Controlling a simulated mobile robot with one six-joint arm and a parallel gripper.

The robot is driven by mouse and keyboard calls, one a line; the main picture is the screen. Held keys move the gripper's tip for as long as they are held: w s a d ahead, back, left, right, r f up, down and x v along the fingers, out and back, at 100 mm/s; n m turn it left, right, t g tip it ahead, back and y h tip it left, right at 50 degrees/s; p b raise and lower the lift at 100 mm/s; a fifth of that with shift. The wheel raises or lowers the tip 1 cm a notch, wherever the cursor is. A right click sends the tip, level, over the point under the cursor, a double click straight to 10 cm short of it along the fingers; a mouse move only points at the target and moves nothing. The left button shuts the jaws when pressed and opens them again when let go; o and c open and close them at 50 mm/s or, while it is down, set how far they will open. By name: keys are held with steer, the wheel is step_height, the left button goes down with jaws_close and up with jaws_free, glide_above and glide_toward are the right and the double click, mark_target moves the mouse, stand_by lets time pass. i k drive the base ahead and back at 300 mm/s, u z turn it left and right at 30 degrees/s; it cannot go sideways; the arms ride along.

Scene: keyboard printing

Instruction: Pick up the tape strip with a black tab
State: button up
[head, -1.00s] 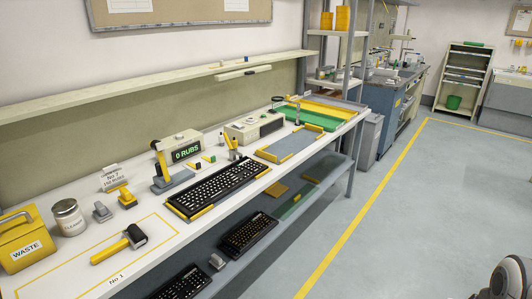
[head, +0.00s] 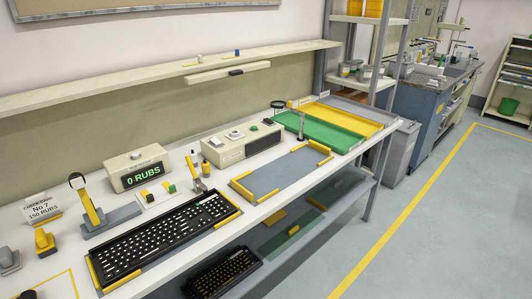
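I cannot make out the tape strip with a black tab for certain. A small pale pad (head: 158,199) lies on the bench between the counter and the black keyboard. On it are small pieces with dark, yellow and green ends, including a dark-ended piece (head: 148,197) at its left and a green-ended piece (head: 171,188) at its right. They are too small to tell whether they are tape strips. My gripper is not in view.
The black keyboard (head: 165,236) lies in front of the pad. A counter box (head: 140,171) reading "0 RUBS" stands behind it. A yellow-handled tool stand (head: 96,214) is to the left. A grey mat (head: 283,171) and green tray (head: 318,133) lie right. Floor (head: 420,230) beside the bench is clear.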

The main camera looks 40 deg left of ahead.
mark_target(149, 198)
steer(key=i, duration=0.85)
steer(key=u, duration=3.2)
steer(key=i, duration=1.5)
steer(key=z, duration=0.05)
